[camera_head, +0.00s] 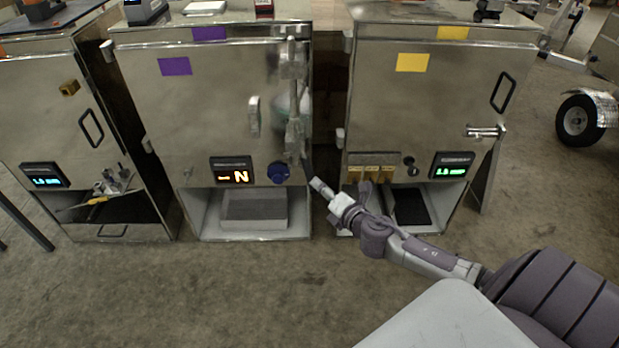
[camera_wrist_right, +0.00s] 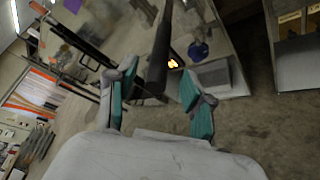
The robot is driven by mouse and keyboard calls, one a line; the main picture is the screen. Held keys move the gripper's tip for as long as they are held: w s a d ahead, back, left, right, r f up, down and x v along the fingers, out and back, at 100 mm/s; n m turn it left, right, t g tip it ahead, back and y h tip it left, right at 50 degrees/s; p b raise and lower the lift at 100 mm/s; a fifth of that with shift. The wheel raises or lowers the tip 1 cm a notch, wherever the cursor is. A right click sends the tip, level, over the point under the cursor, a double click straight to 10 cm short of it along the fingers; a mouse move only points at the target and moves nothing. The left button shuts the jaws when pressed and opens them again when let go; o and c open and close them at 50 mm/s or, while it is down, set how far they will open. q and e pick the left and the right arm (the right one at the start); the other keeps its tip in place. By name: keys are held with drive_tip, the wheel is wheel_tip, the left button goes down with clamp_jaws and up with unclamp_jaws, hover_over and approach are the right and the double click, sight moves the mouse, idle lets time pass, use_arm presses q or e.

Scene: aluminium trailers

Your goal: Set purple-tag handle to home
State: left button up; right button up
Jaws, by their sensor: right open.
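The purple-tag cabinet (camera_head: 220,110) stands in the middle of the head view, with purple tags (camera_head: 175,66) on its front and top edge. A grey metal bar handle (camera_head: 293,100) stands upright near its door's right edge. My right gripper (camera_head: 319,185) is low and right of that bar, in front of the gap between cabinets; its fingers are small and hard to make out there. In the wrist view its teal-padded fingers (camera_wrist_right: 160,90) are spread. A dark bar (camera_wrist_right: 162,45) reaches between them; I cannot tell if it touches. My left gripper is out of view.
The purple-tag cabinet has a blue knob (camera_head: 278,173), a lit display (camera_head: 231,170) and a grey block (camera_head: 254,209) below. A yellow-tag cabinet (camera_head: 430,100) stands right, another cabinet (camera_head: 45,105) left. The concrete floor (camera_head: 200,290) in front is clear.

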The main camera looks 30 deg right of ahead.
sight(311, 179)
drive_tip(key=x, duration=0.6)
drive_tip(key=shift+w+f, duration=0.15)
drive_tip(key=shift+w, duration=0.2)
clamp_jaws()
